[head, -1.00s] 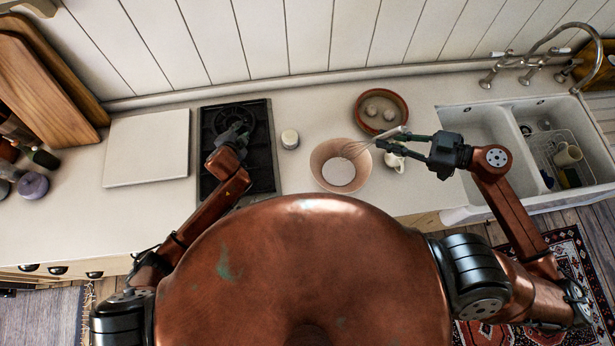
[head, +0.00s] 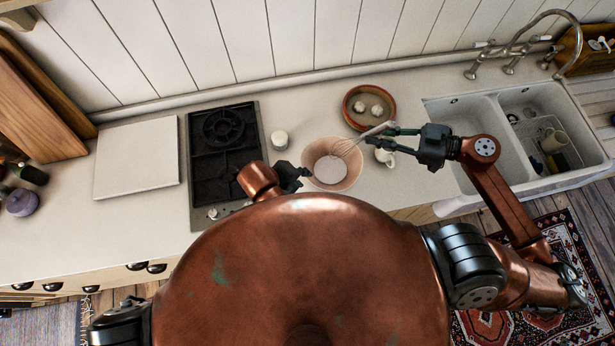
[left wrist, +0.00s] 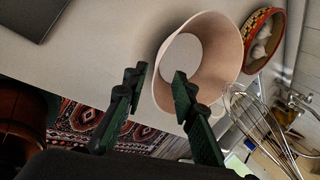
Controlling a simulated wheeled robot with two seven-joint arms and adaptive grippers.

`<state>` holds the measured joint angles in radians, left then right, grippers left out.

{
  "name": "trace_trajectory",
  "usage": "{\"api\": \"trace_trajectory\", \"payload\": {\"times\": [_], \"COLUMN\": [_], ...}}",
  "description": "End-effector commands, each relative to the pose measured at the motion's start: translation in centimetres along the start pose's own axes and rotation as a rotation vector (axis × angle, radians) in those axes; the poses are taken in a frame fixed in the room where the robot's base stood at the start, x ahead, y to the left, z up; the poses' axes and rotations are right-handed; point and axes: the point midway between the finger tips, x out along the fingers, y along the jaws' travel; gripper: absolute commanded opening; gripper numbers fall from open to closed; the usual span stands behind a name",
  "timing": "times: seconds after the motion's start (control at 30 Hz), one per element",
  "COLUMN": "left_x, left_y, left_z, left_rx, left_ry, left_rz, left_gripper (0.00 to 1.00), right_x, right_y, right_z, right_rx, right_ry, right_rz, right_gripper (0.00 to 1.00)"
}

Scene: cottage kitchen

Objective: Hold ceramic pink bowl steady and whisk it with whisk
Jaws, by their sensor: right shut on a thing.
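The pink bowl (head: 351,179) stands upright on the counter with pale contents in it. It also fills the upper middle of the left wrist view (left wrist: 222,60). My right gripper (head: 389,138) is shut on the handle of the whisk (head: 346,147), whose wires slant over the bowl's right rim. The whisk's wire loops also show in the left wrist view (left wrist: 250,112). My left gripper (head: 298,176) is at the bowl's left side. In the left wrist view its fingers (left wrist: 158,76) are apart, one overlapping the bowl's wall; I cannot tell whether it touches.
A small white jar (head: 280,140) stands behind my left gripper. The stove (head: 205,165) is left, the sink (head: 468,120) right.

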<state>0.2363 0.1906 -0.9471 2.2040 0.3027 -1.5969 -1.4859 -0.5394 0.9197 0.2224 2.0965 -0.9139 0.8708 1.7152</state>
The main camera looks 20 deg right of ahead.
Motion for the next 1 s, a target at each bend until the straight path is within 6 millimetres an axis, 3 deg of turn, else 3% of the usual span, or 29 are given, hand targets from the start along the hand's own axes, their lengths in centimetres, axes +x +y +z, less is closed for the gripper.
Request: {"api": "trace_trajectory", "payload": {"times": [0.5, 0.7, 1.0], "left_x": [8.9, 10.5, 10.8], "left_y": [0.0, 0.0, 0.0], "left_z": [0.0, 0.1, 0.1], "left_rx": [-0.006, -0.005, -0.004], "left_ry": [-0.001, -0.002, -0.003], "left_rz": [0.000, -0.001, -0.001], "left_gripper": [0.25, 0.25, 0.25], "right_x": [0.0, 0.0, 0.0], "right_y": [0.0, 0.0, 0.0], "right_z": [0.0, 0.0, 0.0], "right_rx": [0.000, 0.000, 0.000], "right_ry": [0.000, 0.000, 0.000], "right_rz": [0.000, 0.000, 0.000], "right_gripper": [0.00, 0.00, 0.00]}}
